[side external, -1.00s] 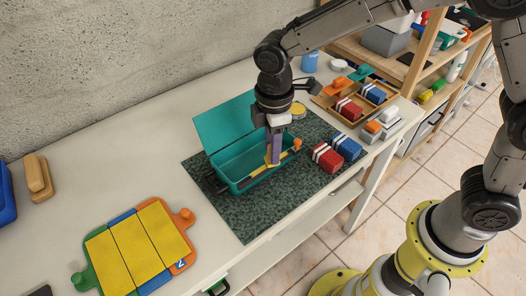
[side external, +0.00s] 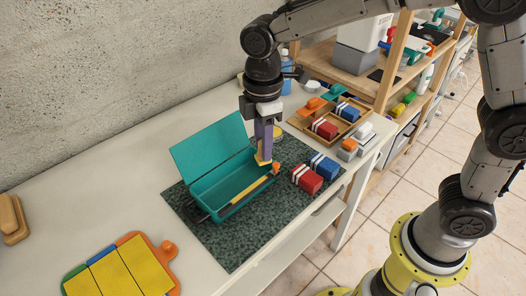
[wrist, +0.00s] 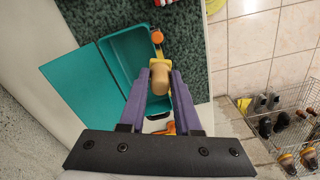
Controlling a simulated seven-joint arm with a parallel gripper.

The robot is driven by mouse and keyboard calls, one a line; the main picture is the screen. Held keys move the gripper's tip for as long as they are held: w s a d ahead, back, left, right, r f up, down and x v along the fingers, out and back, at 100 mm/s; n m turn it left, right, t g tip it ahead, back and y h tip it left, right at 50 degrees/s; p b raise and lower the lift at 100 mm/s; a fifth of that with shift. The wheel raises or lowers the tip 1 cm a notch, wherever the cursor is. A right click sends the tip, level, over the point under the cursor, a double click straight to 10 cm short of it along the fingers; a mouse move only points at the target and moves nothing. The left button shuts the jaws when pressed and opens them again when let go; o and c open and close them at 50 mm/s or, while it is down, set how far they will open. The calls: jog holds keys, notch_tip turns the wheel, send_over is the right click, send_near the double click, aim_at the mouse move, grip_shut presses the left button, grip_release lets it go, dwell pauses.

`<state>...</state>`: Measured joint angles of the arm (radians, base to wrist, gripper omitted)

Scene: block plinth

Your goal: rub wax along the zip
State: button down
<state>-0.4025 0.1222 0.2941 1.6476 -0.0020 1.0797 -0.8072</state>
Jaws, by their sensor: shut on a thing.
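A teal box (side external: 207,197) stands with its lid (side external: 208,145) open. A yellow strip (side external: 246,192), which looks like the zip, runs along its front edge to an orange tab (side external: 276,168) at the right end. My gripper (side external: 263,153) is over the box's right end, close to the tab. In the wrist view my purple fingers (wrist: 160,76) are shut on a rounded tan block (wrist: 160,80), which looks like the wax. The strip's end and the orange tab (wrist: 157,37) show just beyond it. I cannot tell whether the block touches the strip.
The box is on a dark speckled mat (side external: 238,243). Red (side external: 307,179) and blue (side external: 325,166) banded blocks stand at its right. A wooden tray (side external: 340,134) holds more blocks behind. A yellow-panelled board (side external: 118,270) lies front left. A concrete wall rises behind.

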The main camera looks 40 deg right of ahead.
jog(key=shift+r, duration=0.95)
